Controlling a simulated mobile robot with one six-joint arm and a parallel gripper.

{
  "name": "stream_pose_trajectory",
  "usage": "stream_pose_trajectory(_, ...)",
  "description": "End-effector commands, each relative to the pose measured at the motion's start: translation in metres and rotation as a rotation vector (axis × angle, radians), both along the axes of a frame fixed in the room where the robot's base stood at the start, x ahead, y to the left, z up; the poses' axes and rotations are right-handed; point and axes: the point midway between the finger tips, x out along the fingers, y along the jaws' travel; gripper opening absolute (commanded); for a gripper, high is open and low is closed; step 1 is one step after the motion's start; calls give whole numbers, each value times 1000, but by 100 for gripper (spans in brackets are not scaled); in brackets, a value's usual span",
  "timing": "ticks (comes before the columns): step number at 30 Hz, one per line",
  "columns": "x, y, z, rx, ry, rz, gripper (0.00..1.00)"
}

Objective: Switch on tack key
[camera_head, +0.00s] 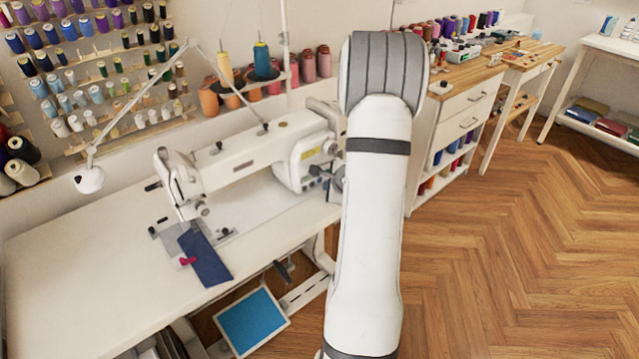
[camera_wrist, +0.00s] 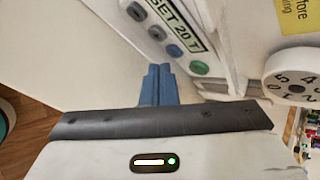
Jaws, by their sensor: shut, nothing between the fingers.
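The white sewing machine (camera_head: 245,155) stands on the table, its right end partly hidden by my arm in the head view. In the wrist view, its panel has a display reading "SET 20 T" (camera_wrist: 176,22) above a slanting row of round keys. Two are dark grey, an upper one (camera_wrist: 137,11) and a lower one (camera_wrist: 157,33); then come a blue key (camera_wrist: 175,50) and a green key (camera_wrist: 200,68). No key label is readable, so I cannot tell which is the tack key. My gripper (camera_wrist: 158,70) is shut and empty, its blue fingertips just below-left of the blue key. The head view hides it.
A numbered white dial (camera_wrist: 291,78) and a yellow label (camera_wrist: 298,15) are right of the keys. The white sewing table (camera_head: 90,270) carries dark blue cloth (camera_head: 207,258) under the machine's needle end. A lamp (camera_head: 89,180) hangs at left. Wood floor (camera_head: 520,220) is clear at right.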

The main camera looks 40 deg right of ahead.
Motion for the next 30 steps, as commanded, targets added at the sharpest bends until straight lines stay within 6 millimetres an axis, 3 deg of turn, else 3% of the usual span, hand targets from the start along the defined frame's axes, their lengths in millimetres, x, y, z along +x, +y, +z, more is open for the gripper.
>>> stream_pose_trajectory(7,-6,-1,0,0,-1,0,0)
stream_pose_trajectory(22,-54,-5,-1,0,-1,-1,0)
stream_pose_trajectory(30,-59,-4,0,0,0,1,0)
